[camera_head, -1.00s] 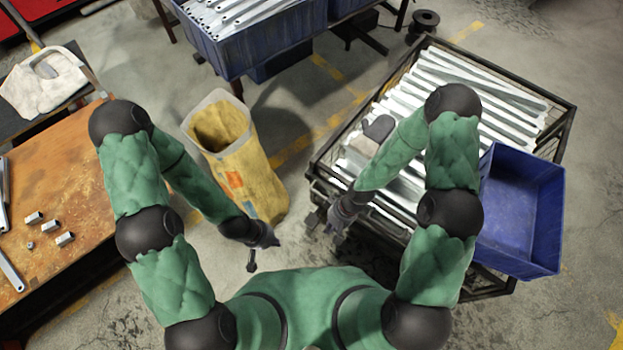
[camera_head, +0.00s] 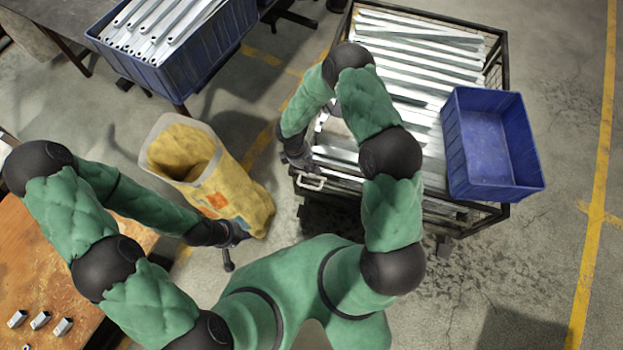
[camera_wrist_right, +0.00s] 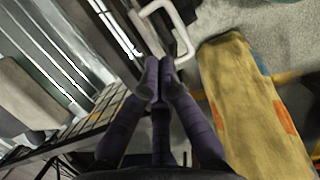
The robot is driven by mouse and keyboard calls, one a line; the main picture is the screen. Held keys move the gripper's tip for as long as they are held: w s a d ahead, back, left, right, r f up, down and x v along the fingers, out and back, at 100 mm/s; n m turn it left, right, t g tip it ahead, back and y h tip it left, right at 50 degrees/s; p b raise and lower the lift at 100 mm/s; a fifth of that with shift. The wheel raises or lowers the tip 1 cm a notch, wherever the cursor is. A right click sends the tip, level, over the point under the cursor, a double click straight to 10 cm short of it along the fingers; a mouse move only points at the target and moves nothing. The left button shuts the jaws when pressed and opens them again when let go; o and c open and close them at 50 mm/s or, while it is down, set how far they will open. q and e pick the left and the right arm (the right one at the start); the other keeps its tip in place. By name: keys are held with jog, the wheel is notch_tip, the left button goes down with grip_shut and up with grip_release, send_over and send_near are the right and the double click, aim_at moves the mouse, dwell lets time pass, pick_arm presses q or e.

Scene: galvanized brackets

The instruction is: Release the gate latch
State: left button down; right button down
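The wire-mesh cage cart (camera_head: 507,60) holds long galvanized brackets (camera_head: 420,50). A pale U-shaped handle (camera_head: 313,184), which looks like the gate latch, sticks out at the cart's near left corner. In the right wrist view the handle (camera_wrist_right: 186,40) lies just beyond my fingertips. My right gripper (camera_head: 303,168) is beside the handle at that corner. In the right wrist view its fingers (camera_wrist_right: 160,68) are drawn together, with nothing seen between them. Whether they touch the handle is unclear. My left gripper (camera_head: 238,252) hangs with spread fingers near the yellow sack, empty.
A yellow sack (camera_head: 225,190) stands left of the cart; it also shows in the right wrist view (camera_wrist_right: 245,110). A blue bin (camera_head: 495,145) sits on the cart's right side. Another blue bin (camera_head: 185,75) of brackets is behind. A rusty workbench (camera_head: 40,260) is at left.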

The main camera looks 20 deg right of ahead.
jog(key=b+x, duration=0.3)
jog(key=x, duration=0.7)
jog(key=shift+b, duration=0.3)
jog(key=s+d, duration=0.3)
jog(key=shift+d+b, duration=0.25)
jog(key=shift+b, duration=0.15)
jog(key=p+v, duration=0.6)
jog(key=v, duration=0.4)
dwell(0.6)
